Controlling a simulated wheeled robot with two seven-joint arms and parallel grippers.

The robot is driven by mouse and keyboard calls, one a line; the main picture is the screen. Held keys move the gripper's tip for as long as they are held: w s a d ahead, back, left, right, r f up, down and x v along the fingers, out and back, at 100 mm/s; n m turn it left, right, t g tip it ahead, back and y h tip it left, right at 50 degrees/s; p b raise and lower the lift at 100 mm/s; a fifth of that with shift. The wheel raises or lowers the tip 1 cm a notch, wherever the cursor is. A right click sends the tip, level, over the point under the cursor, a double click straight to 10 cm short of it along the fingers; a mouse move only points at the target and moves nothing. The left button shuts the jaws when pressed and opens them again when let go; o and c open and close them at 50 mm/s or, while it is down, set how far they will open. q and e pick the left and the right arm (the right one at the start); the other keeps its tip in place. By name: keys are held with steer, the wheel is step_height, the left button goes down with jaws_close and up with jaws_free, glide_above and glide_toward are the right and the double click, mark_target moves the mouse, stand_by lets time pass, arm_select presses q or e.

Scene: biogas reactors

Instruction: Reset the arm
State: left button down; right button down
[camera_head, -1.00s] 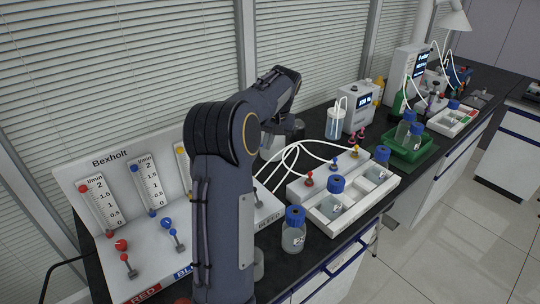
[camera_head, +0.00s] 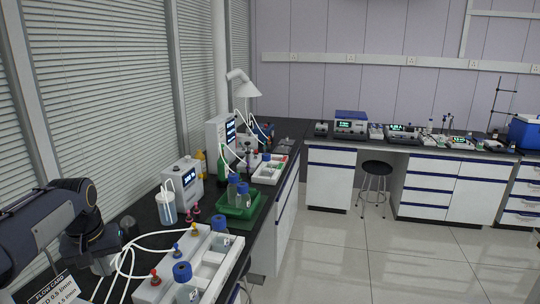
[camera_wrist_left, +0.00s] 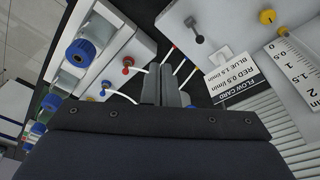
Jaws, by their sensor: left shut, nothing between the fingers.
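My left arm (camera_head: 45,225) comes in at the lower left of the head view, dark grey and bent, with its wrist over the bench. In the left wrist view my left gripper (camera_wrist_left: 166,88) is shut and empty, its two grey fingers together. It hangs above the bench between the white rack and the flow panel, with white tubes near its fingertips. A flow card (camera_wrist_left: 236,82) on the panel also shows at the lower left of the head view (camera_head: 62,287). My right gripper is in neither view.
The white rack (camera_head: 219,243) with blue-capped bottles stands near the arm. Behind it are a green tray (camera_head: 239,212) with bottles and a white pump unit (camera_head: 181,185). A stool (camera_head: 376,178) stands under the far bench. The floor at right is clear.

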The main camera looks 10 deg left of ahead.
arm_select(q)
steer(key=s+d+f+m+t+h, duration=0.1)
steer(key=s+d+f+m+h, duration=0.1)
steer(key=s+d, duration=0.7)
steer(key=s+d+f+m+t+h, duration=0.2)
steer(key=s+d, duration=0.8)
steer(key=d, duration=0.6)
steer(key=shift+d+f+m+t+h, duration=0.2)
steer(key=shift+f+m+t+h, duration=0.15)
steer(key=shift+f+m, duration=0.4)
steer(key=shift+s, duration=0.15)
